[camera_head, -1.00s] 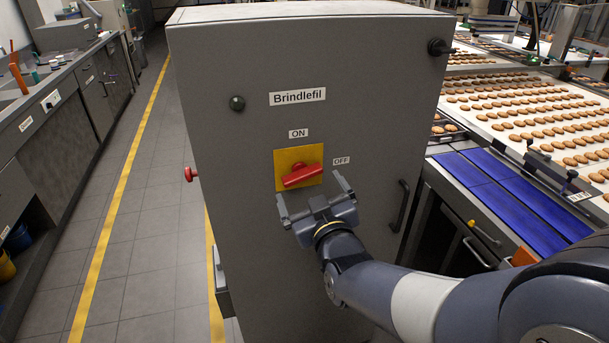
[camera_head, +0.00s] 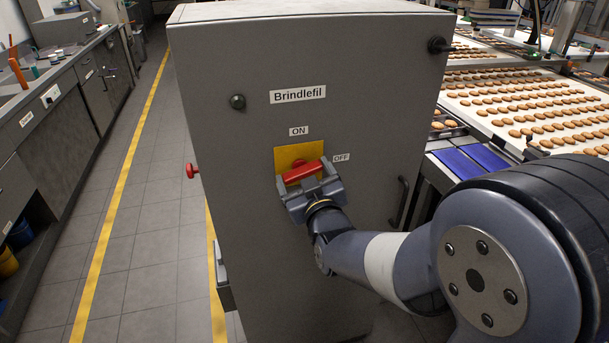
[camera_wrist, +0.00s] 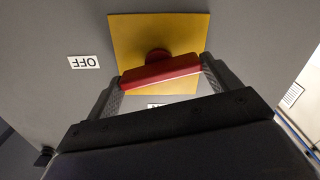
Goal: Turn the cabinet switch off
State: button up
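The red switch handle (camera_head: 303,172) sits on a yellow plate (camera_head: 292,153) on the front of the grey cabinet (camera_head: 235,240). The handle lies nearly level, its right end a little higher. The ON label (camera_head: 299,131) is above the plate and the OFF label (camera_head: 341,157) is right of it. My gripper (camera_head: 308,180) is at the switch, fingers spread, one at each end of the handle. In the wrist view the handle (camera_wrist: 160,72) spans between the fingertips (camera_wrist: 162,75). I cannot tell whether both fingers touch it.
A black door handle (camera_head: 400,200) is right of the switch. A red knob (camera_head: 192,171) sticks out at the cabinet's left side. A biscuit conveyor (camera_head: 530,100) stands at right, and a counter (camera_head: 50,110) at left. The floor between counter and cabinet is clear.

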jog(key=c, duration=0.5)
jog(key=shift+f+m+b, duration=0.25)
jog(key=shift+m+b, duration=0.15)
jog(key=shift+b, duration=0.8)
jog(key=shift+m+b, duration=0.6)
jog(key=shift+b, duration=0.55)
jog(key=shift+r+m+b, duration=0.15)
jog(key=shift+m+b, duration=0.55)
jog(key=shift+b, duration=0.2)
jog(key=shift+r, duration=0.1)
jog(key=o, duration=0.9)
jog(key=b+v, duration=0.1)
jog(key=v, duration=1)
